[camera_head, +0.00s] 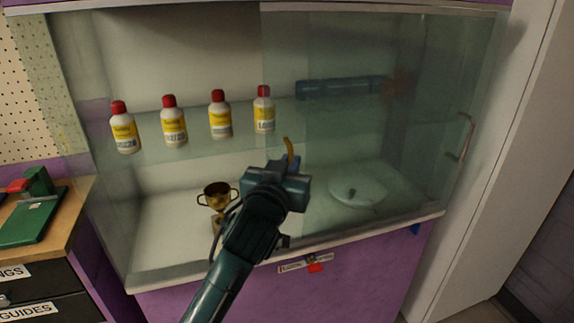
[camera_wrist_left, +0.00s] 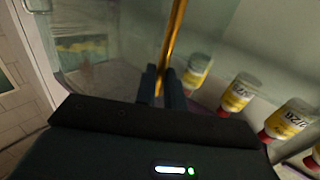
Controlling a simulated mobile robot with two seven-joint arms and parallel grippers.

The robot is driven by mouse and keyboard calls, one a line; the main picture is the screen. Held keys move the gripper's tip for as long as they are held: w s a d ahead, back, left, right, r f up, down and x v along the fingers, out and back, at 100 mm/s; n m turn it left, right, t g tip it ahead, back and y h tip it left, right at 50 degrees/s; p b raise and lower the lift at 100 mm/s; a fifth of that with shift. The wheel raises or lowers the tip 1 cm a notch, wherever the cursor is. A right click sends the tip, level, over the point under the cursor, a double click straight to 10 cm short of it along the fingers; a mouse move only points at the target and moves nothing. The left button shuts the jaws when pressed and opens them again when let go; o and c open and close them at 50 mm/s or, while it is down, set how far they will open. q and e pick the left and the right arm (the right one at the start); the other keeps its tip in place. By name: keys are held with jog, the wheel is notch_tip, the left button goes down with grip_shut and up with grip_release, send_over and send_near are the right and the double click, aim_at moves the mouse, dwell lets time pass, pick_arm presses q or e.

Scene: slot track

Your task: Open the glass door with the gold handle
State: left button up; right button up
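The gold handle (camera_head: 290,152) is a thin upright bar near the middle of the glass cabinet front. In the left wrist view the gold handle (camera_wrist_left: 175,38) runs down between the fingertips. My left gripper (camera_head: 287,167) is at the lower part of this handle, and its two dark fingers (camera_wrist_left: 163,84) look closed around it. The glass door (camera_head: 160,75) is a clear pane at the front of the cabinet; its exact edges are hard to make out. The gripper and arm hide the handle's lower end. My right gripper is in neither view.
A silver handle (camera_head: 465,138) is on the right glass pane. Behind the glass are several yellow-labelled bottles (camera_head: 174,125), a gold trophy cup (camera_head: 216,196), a white disc (camera_head: 357,192) and a blue tube (camera_head: 338,88). A workbench (camera_head: 75,213) stands at left.

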pick_arm(q)
jog(key=o, duration=0.5)
jog(key=shift+c, duration=0.2)
jog(key=b+v, duration=0.1)
jog(key=v, duration=1.2)
jog(key=shift+s, duration=0.1)
